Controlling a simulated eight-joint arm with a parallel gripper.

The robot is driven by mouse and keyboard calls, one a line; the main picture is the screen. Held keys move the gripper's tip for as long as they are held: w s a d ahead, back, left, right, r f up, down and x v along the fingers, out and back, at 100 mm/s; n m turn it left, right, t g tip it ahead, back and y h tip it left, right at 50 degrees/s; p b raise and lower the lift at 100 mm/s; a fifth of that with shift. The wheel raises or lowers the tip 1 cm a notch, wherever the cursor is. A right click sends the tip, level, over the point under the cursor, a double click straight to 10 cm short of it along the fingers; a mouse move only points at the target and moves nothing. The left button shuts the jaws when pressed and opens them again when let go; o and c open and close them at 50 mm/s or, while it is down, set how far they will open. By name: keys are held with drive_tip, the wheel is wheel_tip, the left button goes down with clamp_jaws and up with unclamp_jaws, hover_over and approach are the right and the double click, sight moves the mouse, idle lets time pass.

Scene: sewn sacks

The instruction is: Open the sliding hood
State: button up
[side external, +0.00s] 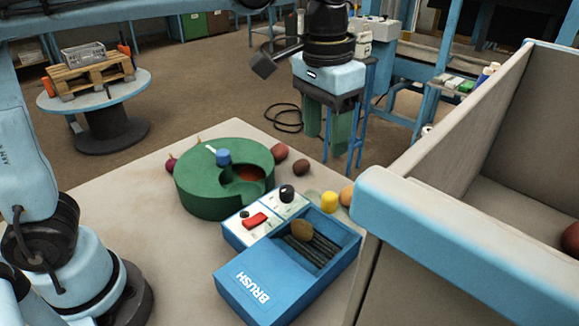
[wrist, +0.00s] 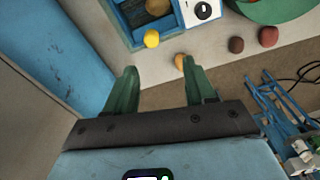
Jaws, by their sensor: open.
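A blue machine marked BRUSH (side external: 224,238) stands on the table in the side view. Its blue hood panel (side external: 250,287) covers the near part. The far part is uncovered, showing dark brush rollers (side external: 312,250) with a brown potato (side external: 302,230) on them. The machine's blue edge also shows at the top of the wrist view (wrist: 125,25), with the hood cut off there. My gripper (side external: 326,145) hangs beyond the table's far side, well above and behind the machine. Its green fingers (wrist: 163,80) are apart, with nothing between them.
A white panel has a red switch (side external: 255,220) and black knob (side external: 287,193). A green round drum (side external: 205,185) with a blue knob stands behind. A tall grey bin with blue rim (side external: 440,235) blocks the right side.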

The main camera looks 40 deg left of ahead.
sight(330, 195)
drive_tip(key=shift+g, duration=0.3)
drive_tip(key=f, duration=0.4)
drive_tip(key=d+f, duration=0.1)
drive_tip(key=f, duration=0.7)
drive_tip(key=shift+w+d, duration=0.2)
drive_tip(key=shift+d, duration=0.2)
drive_tip(key=shift+r, duration=0.1)
clamp_jaws()
